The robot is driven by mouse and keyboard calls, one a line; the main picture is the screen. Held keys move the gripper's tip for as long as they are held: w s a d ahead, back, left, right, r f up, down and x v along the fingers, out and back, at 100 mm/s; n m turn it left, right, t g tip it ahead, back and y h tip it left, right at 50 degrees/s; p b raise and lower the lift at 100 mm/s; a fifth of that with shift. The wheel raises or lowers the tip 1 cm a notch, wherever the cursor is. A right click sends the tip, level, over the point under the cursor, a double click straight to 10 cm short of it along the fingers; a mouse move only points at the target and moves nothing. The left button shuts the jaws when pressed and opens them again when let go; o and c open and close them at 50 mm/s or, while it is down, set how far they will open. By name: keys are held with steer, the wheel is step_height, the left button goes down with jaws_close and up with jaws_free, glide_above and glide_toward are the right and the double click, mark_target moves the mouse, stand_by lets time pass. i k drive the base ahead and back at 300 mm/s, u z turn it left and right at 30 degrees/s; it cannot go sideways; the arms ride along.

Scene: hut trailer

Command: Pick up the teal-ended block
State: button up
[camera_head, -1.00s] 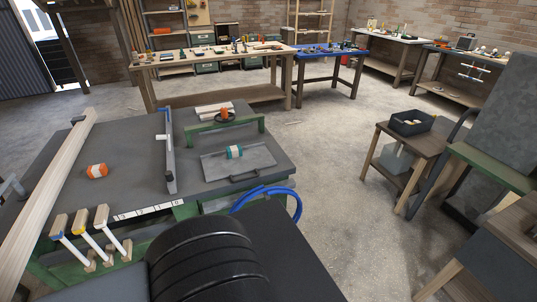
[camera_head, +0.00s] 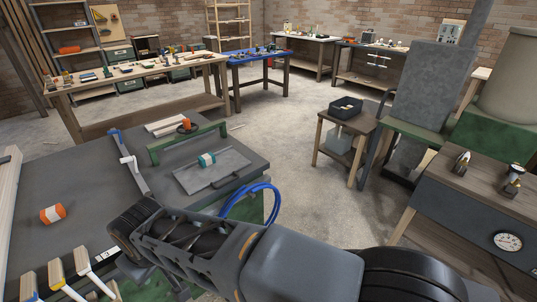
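The teal-ended block (camera_head: 207,160) is a small block with teal ends and a pale middle. It lies on a flat grey tray (camera_head: 236,166) with a handle, on the dark-topped workbench at left. My arm reaches in from the bottom right across the front of the bench, in front of and below the tray, apart from the block. I cannot make out my gripper's fingers in this view. Nothing covers the block.
An orange-and-white block (camera_head: 53,213) lies on the workbench (camera_head: 95,185) at left. A green raised bar (camera_head: 188,143) stands behind the tray. Blue hoses (camera_head: 262,190) loop at the bench's right edge. A small table (camera_head: 345,128) holds a dark bin; floor between is clear.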

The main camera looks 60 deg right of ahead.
mark_target(207, 159)
steer(key=z, duration=1.05)
steer(key=i, duration=1)
